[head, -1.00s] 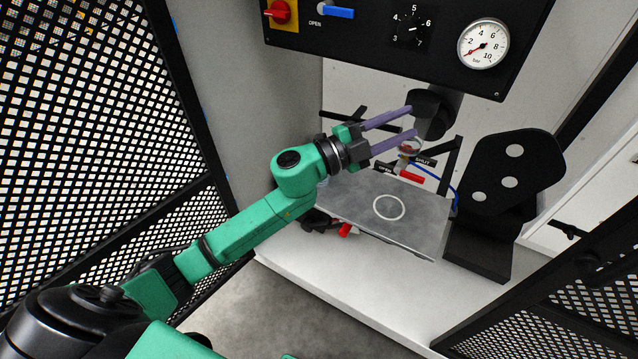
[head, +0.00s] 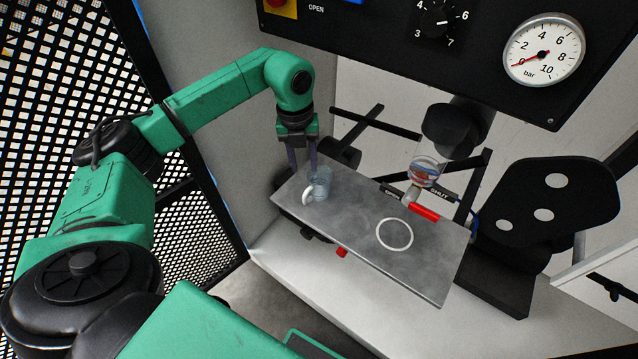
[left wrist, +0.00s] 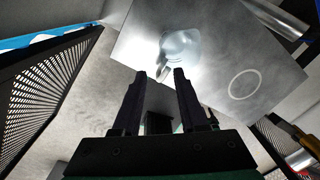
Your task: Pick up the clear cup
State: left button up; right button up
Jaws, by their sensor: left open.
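The clear cup (head: 319,184) stands near the left end of the grey metal plate (head: 350,215), with its pale handle toward the lower left. In the left wrist view the cup (left wrist: 182,46) is just beyond my fingertips. My left gripper (head: 301,168) points down at the cup's upper left side in the head view. In the left wrist view its fingers (left wrist: 164,78) are apart with nothing between them. Whether a finger touches the cup cannot be told. My right gripper is not in view.
A white ring (head: 394,234) is marked on the plate. A valve with a red handle (head: 424,212) and a clear bowl (head: 424,172) stand behind the plate. A black panel with a pressure gauge (head: 543,52) hangs above. Mesh fencing (head: 60,100) is at the left.

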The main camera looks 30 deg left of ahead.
aim_at(309, 185)
pick_arm(q)
notch_tip(309, 185, down, 4)
jog(key=shift+d+r, duration=0.1)
jog(key=shift+d, duration=0.05)
jog(key=f, duration=0.4)
jog(key=w+f, duration=0.1)
jog(key=f, duration=0.1)
jog(key=shift+d, duration=0.1)
jog(key=shift+r, duration=0.1)
grip_shut()
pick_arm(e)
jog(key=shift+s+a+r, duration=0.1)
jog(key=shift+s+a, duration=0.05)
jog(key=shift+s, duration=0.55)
